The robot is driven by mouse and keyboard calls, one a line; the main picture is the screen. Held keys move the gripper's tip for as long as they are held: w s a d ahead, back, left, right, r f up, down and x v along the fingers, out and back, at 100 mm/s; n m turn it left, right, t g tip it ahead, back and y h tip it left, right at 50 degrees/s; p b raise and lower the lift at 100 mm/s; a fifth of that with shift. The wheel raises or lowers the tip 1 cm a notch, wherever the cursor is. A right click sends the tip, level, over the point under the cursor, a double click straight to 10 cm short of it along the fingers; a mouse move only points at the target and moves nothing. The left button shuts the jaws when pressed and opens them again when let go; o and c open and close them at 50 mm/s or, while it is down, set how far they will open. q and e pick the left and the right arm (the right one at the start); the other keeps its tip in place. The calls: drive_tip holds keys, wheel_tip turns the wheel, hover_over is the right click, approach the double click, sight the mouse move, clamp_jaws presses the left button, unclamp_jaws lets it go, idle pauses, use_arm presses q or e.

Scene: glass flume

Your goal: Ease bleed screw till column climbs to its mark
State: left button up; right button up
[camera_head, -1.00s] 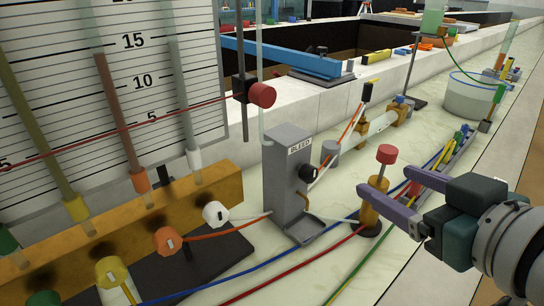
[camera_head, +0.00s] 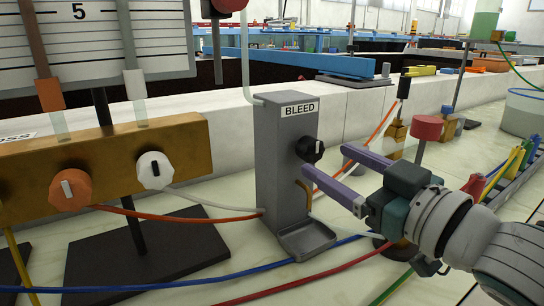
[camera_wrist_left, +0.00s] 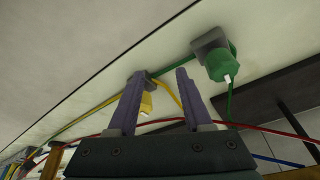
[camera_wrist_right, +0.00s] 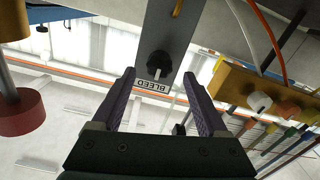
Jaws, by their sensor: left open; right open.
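The grey bleed post (camera_head: 280,175) stands upright, labelled BLEED, with a spout and small tray at its foot. Its black bleed screw (camera_head: 310,149) is on the right face. My right gripper (camera_head: 328,162) is open, its fingers pointing at the screw from the right, apparently apart from it. In the right wrist view the screw (camera_wrist_right: 158,64) shows between the open fingertips (camera_wrist_right: 159,75). On the scale board (camera_head: 85,35) the lower parts of a red-brown column (camera_head: 35,45) and a pale tube (camera_head: 126,42) show; their tops are out of view. My left gripper (camera_wrist_left: 160,73) is open and empty.
A brass manifold (camera_head: 110,160) with an orange knob (camera_head: 70,188) and a white knob (camera_head: 154,169) stands left. A red-capped fitting (camera_head: 426,128) is close behind my right gripper. Coloured hoses cross the bench. A green knob (camera_wrist_left: 218,62) is near my left fingers.

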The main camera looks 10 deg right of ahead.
sight(316, 154)
drive_tip(key=shift+b+x, duration=0.4)
drive_tip(key=shift+x, duration=1.9)
clamp_jaws()
